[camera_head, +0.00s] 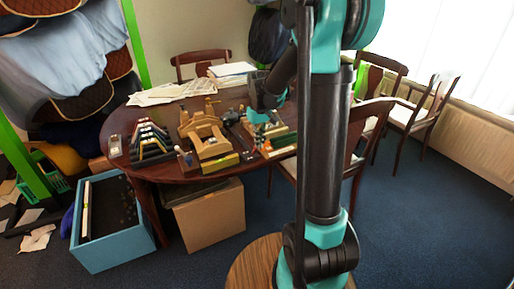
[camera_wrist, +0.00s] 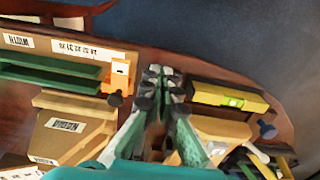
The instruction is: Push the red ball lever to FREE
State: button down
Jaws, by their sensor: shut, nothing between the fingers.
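I cannot make out a red ball lever or a FREE mark in either view. An orange-and-white block (camera_wrist: 119,75) with a dark knob below it stands left of my gripper (camera_wrist: 160,80) in the wrist view. My gripper's fingers are together and hold nothing, above the table near its edge. They are apart from the orange block in the picture; the height between them is hard to judge. In the head view my gripper (camera_head: 259,133) is small and partly hidden among the fixtures at the table's front right.
A yellow spirit level (camera_wrist: 228,97) lies right of my gripper. A tan labelled block (camera_wrist: 68,128) and green rails (camera_wrist: 50,72) lie left. The dark wooden table (camera_head: 180,170) also holds a stepped rack (camera_head: 150,140) and papers (camera_head: 172,92). A blue bin (camera_head: 112,250) stands on the floor.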

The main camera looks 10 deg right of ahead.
jog(key=shift+f, duration=1.6)
dwell(0.9)
jog(key=shift+w+a, duration=0.1)
jog(key=shift+w, duration=0.3)
jog(key=shift+w+a, duration=0.15)
jog(key=shift+w, duration=0.2)
jog(key=shift+w+a, duration=0.2)
jog(key=shift+w, duration=0.45)
jog(key=shift+w+a, duration=0.1)
jog(key=shift+w, duration=0.2)
jog(key=shift+w+a, duration=0.15)
jog(key=shift+w, duration=0.25)
jog(key=shift+s, duration=0.15)
jog(key=shift+s+d, duration=0.25)
jog(key=shift+s, duration=0.2)
jog(key=shift+r, duration=3.55)
